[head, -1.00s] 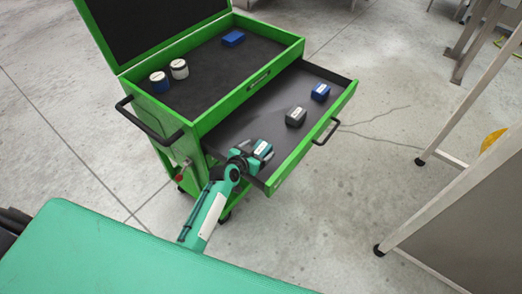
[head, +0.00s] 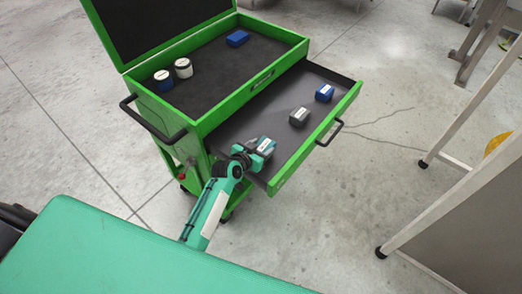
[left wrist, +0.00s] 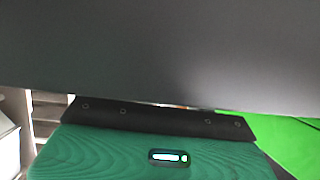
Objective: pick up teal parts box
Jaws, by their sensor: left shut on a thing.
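The teal parts box (head: 268,144), with a pale label on top, is in the near-left part of the open drawer (head: 301,155). My left gripper (head: 260,149) reaches into the drawer from the left and is shut on the teal box. Its fingers hide part of the box, and I cannot tell whether the box touches the drawer floor. In the left wrist view a plain dark grey surface fills the upper part, so the box and fingers cannot be made out there. My right gripper is not in view.
A dark grey box (head: 299,117) and a blue box (head: 324,92) stand farther along the drawer. On the green cart's top (head: 208,90) are two white-lidded jars (head: 183,68) and a blue box (head: 238,38). A metal-legged frame (head: 440,205) stands at right. Floor between is clear.

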